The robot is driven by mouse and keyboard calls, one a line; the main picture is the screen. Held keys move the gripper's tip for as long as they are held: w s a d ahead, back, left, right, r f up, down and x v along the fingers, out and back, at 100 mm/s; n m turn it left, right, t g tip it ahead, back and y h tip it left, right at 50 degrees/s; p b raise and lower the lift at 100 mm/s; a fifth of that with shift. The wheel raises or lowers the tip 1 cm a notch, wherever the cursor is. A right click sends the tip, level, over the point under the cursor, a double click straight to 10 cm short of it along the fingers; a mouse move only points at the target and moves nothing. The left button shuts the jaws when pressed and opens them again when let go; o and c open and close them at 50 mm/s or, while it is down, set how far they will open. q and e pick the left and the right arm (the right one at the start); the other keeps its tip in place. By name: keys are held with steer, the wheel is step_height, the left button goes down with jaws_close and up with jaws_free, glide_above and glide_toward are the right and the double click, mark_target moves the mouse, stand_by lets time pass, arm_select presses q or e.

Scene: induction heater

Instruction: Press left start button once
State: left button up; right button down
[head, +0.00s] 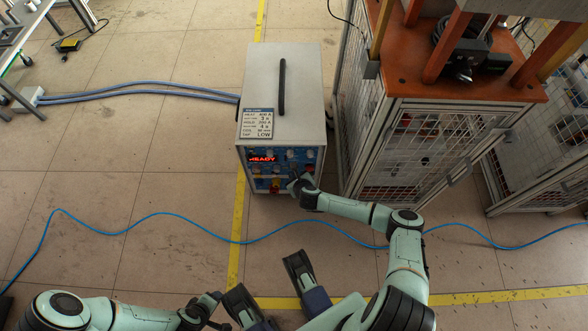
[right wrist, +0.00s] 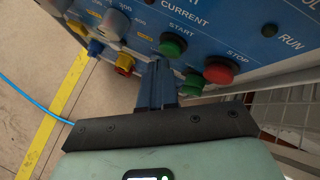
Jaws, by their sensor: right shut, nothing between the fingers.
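The grey-white heater box (head: 285,85) stands on the floor with its blue front panel (head: 288,155) facing me. In the right wrist view, a green button (right wrist: 172,44) sits by the START label, with a red button (right wrist: 220,70) by STOP to its right. Another green button (right wrist: 193,84) is lower down, partly behind my fingers. My right gripper (right wrist: 158,66) is shut and empty, its tips close to the panel just below and left of the START button. I cannot tell if they touch. It also shows in the head view (head: 296,183). My left gripper (head: 208,303) is low in the head view, its jaws unclear.
A yellow-red knob (right wrist: 125,65) is left of my right fingers. A caged stand with an orange top (head: 455,75) is right of the box. A blue cable (head: 150,214) crosses the floor.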

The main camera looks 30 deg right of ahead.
steer(key=shift+w+d, duration=0.25)
steer(key=shift+w, duration=0.1)
stand_by(0.7)
steer(key=shift+s, duration=0.1)
steer(key=shift+s+a+p, duration=0.45)
steer(key=shift+s+p, duration=0.15)
steer(key=shift+s+a+p, duration=0.45)
steer(key=shift+s, duration=0.25)
steer(key=shift+s+a+p, duration=0.4)
steer(key=shift+s, duration=0.35)
steer(key=shift+s+a+p, duration=0.45)
steer(key=shift+s, duration=0.25)
